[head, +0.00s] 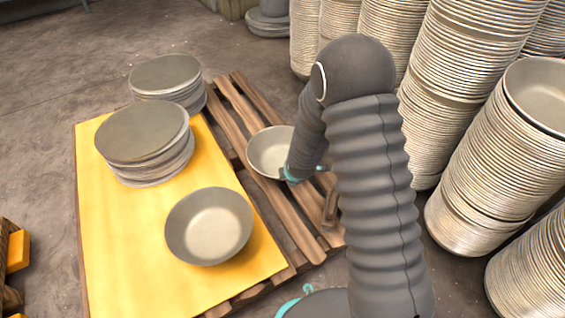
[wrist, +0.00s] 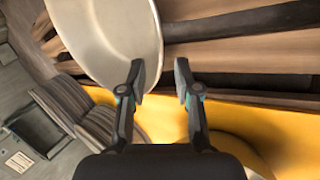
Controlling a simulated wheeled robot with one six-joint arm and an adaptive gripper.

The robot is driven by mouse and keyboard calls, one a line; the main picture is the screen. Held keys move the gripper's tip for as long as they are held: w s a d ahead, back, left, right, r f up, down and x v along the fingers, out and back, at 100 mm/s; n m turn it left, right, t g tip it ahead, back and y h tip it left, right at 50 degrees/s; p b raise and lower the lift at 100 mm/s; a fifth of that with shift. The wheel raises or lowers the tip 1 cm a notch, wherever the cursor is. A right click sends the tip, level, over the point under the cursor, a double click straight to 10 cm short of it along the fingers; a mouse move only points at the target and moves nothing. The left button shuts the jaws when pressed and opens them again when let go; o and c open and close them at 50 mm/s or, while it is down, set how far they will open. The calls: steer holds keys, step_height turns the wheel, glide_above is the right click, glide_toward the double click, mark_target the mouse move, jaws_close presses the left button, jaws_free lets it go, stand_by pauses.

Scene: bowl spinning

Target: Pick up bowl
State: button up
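A pale bowl (head: 265,150) shows at the wooden pallet, directly left of my gripper (head: 305,174), which is partly hidden by my arm. In the wrist view the bowl (wrist: 105,40) fills the upper left, its rim running down toward the gap between my fingers. My gripper (wrist: 160,85) is open there, with a clear gap between its fingertips. The left finger overlaps the rim in the picture; I cannot tell whether it touches. A second bowl (head: 209,226) sits upright on the yellow sheet (head: 115,240).
Two stacks of grey plates, a nearer one (head: 145,140) and a farther one (head: 168,78), stand left of the pallet slats (head: 235,120). Tall stacks of bowls (head: 480,150) crowd the right side. Bare floor (head: 45,130) lies at the left.

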steer(key=x, duration=0.5)
steer(key=shift+w+f+b, duration=0.2)
steer(key=shift+f+b, duration=0.1)
steer(key=shift+b, duration=0.05)
steer(key=shift+w+d+b+x, duration=0.15)
steer(key=shift+b+x, duration=0.15)
steer(key=shift+x, duration=1)
steer(key=shift+w+d+b+x, duration=0.1)
steer(key=shift+d+b+x, duration=0.15)
steer(key=shift+x, duration=1.1)
steer(key=shift+a+r, duration=0.1)
jaws_close()
